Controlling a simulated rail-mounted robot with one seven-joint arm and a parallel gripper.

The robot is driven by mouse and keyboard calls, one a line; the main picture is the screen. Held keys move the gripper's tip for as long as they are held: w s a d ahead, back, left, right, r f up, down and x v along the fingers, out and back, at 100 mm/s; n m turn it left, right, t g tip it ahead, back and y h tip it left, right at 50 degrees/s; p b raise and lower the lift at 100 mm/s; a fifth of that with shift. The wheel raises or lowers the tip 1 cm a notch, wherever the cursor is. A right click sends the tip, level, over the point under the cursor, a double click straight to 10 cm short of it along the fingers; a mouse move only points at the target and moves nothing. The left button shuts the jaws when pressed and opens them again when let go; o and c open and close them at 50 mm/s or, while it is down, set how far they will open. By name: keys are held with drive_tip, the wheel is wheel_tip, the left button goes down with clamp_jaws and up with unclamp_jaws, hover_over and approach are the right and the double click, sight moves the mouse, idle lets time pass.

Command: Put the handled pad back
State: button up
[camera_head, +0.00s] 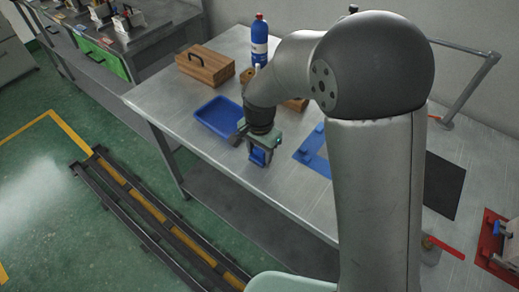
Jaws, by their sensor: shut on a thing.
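My gripper (260,157) is over the front part of the metal table, just right of a blue tray. It is shut on a small blue piece (258,156), which shows between the jaws. Most of this piece is hidden by the jaws, so I cannot tell whether it has a handle or whether it touches the table. A brown wooden block with a dark handle on top (205,66) sits at the table's back left, apart from my gripper. Another wooden piece (296,104) is partly hidden behind my arm.
The metal table (165,98) has an empty-looking blue tray (219,116), a blue bottle (260,40) and a flat blue plate (314,150). A dark mat (443,184) and a red fixture (494,241) lie at the right. Dark rails (150,205) run along the floor.

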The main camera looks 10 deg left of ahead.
sight(259, 150)
drive_tip(key=shift+f, duration=0.15)
drive_tip(key=o, duration=0.9)
wheel_tip(259, 150, up, 12)
drive_tip(key=r, duration=0.1)
drive_tip(key=s+d+n, duration=0.1)
drive_tip(key=s+d, duration=0.2)
drive_tip(key=d, duration=0.5)
drive_tip(key=s+d+n, duration=0.1)
drive_tip(key=s+d, duration=0.3)
drive_tip(key=d, duration=0.5)
drive_tip(key=s+d+n, duration=0.1)
drive_tip(key=s+d, duration=0.2)
drive_tip(key=s+d+f+n, duration=0.1)
drive_tip(key=s+d, duration=0.1)
drive_tip(key=s, duration=0.1)
drive_tip(key=s+d+f+n, duration=0.1)
drive_tip(key=s+d, duration=0.2)
drive_tip(key=s, duration=0.1)
drive_tip(key=shift+d+f+b, duration=0.25)
drive_tip(key=shift+d+b, duration=0.05)
